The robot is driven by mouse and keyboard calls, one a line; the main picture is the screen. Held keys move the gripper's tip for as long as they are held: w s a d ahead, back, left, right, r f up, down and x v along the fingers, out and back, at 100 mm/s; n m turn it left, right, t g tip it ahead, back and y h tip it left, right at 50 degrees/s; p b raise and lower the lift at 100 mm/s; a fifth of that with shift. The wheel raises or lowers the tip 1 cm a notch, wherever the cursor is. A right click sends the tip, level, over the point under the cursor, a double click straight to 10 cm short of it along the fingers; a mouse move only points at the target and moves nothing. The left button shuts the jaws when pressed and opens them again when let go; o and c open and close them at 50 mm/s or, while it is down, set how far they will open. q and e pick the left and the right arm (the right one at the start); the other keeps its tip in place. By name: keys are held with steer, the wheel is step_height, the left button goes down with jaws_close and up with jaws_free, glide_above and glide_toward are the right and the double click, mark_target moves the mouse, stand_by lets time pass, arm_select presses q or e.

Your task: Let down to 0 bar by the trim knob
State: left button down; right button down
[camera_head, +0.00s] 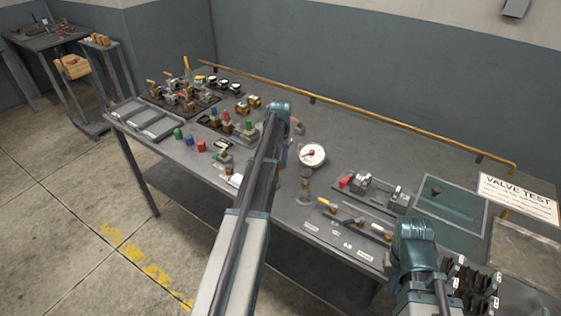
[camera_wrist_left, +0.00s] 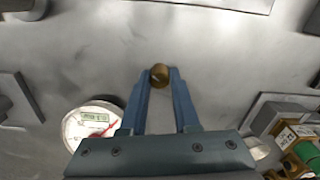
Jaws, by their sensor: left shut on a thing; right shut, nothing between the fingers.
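A brass trim knob (camera_wrist_left: 159,75) shows from above in the left wrist view. My left gripper (camera_wrist_left: 159,84) is shut on it, with one blue finger on each side. In the head view my left gripper (camera_head: 284,156) is over the middle of the bench, and the arm hides the knob. A round white gauge (camera_head: 312,155) with a red needle is just right of it. The gauge's small digital display (camera_wrist_left: 95,117) shows in the left wrist view, too small to read. My right gripper (camera_head: 397,268) is low at the right; its fingers are mostly hidden by the wrist.
Valves and fittings (camera_head: 187,92) crowd the bench's far left. Red, green and blue caps (camera_head: 201,145) stand at the left front. A teal tray (camera_head: 452,211) and a VALVE TEST sign (camera_head: 519,197) are at the right. A yellow rail (camera_head: 400,123) runs along the back.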

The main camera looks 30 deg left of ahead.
mark_target(280, 162)
arm_select(q)
steer(key=m, duration=0.5)
steer(key=shift+m, duration=0.3)
steer(key=m, duration=0.5)
stand_by(0.5)
steer(key=c, duration=0.6)
jaws_free()
steer(key=shift+c, duration=0.2)
steer(key=shift+r, duration=0.15)
step_height(280, 162, up, 14)
steer(key=p, duration=1.4)
steer(key=shift+f, duration=0.2)
